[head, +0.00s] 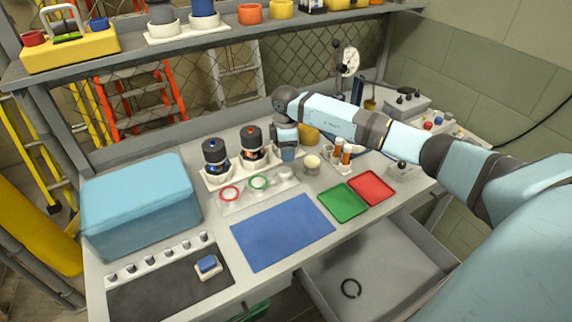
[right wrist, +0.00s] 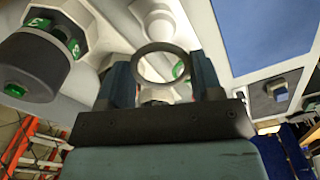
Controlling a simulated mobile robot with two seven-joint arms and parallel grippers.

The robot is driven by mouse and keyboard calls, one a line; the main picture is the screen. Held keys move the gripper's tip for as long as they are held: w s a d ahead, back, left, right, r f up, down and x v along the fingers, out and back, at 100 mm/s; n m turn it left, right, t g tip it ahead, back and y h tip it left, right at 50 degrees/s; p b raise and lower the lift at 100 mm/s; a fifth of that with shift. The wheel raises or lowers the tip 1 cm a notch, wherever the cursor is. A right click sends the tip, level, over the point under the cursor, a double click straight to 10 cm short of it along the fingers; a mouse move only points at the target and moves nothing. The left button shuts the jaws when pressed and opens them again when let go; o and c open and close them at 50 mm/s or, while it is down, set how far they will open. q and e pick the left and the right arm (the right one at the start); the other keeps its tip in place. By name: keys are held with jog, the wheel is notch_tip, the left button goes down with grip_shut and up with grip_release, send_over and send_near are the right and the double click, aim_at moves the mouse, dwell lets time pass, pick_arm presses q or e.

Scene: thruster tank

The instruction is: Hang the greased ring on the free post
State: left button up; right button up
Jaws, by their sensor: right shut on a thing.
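My right gripper (head: 288,156) is above the back of the workbench, right of two dark canisters. In the right wrist view its fingers are shut on a dark grey ring (right wrist: 138,66), held with its opening facing the camera. A pale rack (head: 243,203) carries a red ring (head: 229,193), a green ring (head: 259,182) and a bare white post spot (head: 286,173) at its right end. The gripper is above and behind that end. Another black ring (head: 351,288) lies in the open drawer. I cannot tell from looks which ring is greased. My left gripper is out of view.
The canisters (head: 215,157) (head: 252,147) stand close left of the gripper. A round pale jar (head: 312,164) and a holder with orange-topped vials (head: 341,155) are to its right. A blue mat (head: 282,231), green tray (head: 343,202) and red tray (head: 371,187) lie in front.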

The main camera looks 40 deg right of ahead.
aim_at(286, 170)
notch_tip(286, 170, down, 7)
jog(key=shift+f, duration=0.1)
dwell(0.4)
jog(key=shift+f, duration=0.15)
jog(key=o, duration=0.9)
notch_tip(286, 170, up, 12)
jog(key=shift+r+b, duration=0.15)
jog(key=shift+b, duration=0.45)
